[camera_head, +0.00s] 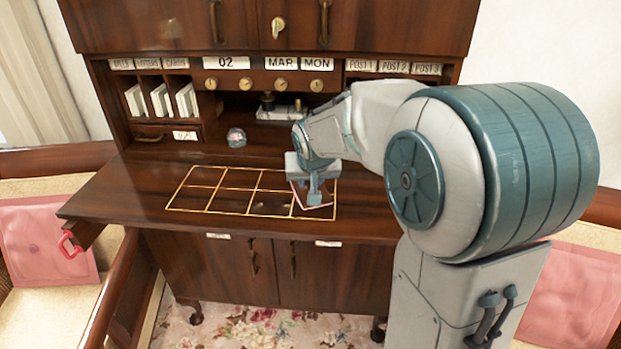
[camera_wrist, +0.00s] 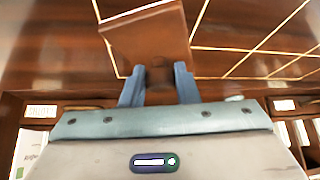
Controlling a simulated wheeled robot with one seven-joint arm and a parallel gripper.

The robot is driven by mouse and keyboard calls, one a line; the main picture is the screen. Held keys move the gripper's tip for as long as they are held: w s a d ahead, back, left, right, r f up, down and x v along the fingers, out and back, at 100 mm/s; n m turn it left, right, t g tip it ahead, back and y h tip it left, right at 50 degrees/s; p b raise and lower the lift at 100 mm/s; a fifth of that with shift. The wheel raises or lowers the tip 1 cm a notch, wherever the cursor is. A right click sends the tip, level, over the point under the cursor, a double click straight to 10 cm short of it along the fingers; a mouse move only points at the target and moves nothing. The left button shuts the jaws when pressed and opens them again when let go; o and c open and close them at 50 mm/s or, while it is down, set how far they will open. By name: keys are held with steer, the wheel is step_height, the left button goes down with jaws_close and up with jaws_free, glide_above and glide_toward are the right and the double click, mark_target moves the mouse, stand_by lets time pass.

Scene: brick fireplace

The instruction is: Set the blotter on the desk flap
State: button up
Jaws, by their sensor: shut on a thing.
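My gripper (camera_head: 314,190) is over the right end of the desk flap (camera_head: 120,190). In the wrist view my gripper (camera_wrist: 160,75) has its two blue fingers shut on the dark knob of the blotter (camera_wrist: 150,38), a brown block with a pale edge along one side. The blotter (camera_head: 325,196) also shows in the head view, partly hidden behind the fingers, turned at an angle to the grid lines. It is at the right end of the yellow grid drawn on the flap. I cannot tell whether its underside touches the flap.
Behind the flap are letter slots (camera_head: 160,100), a glass ball (camera_head: 236,137) and an inkstand (camera_head: 285,111). The left and middle of the flap are clear. Chairs with pink cushions (camera_head: 45,240) stand on both sides.

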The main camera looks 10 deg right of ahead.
steer(key=o, duration=1.1)
steer(key=shift+f, duration=0.1)
steer(key=shift+s+r, duration=0.1)
steer(key=shift+r, duration=0.35)
steer(key=d+v, duration=0.1)
steer(key=v, duration=1)
steer(key=s+f+g, duration=0.1)
steer(key=s+f, duration=0.3)
steer(key=s, duration=0.3)
steer(key=s+f+n+g, duration=0.1)
steer(key=s+f, duration=0.2)
steer(key=s, duration=0.3)
steer(key=s+f+g, duration=0.1)
steer(key=s+f, duration=0.3)
steer(key=s, duration=0.3)
steer(key=shift+s+a+f+g+y, duration=0.1)
steer(key=shift+s+f+g+y, duration=0.2)
steer(key=shift+y, duration=0.1)
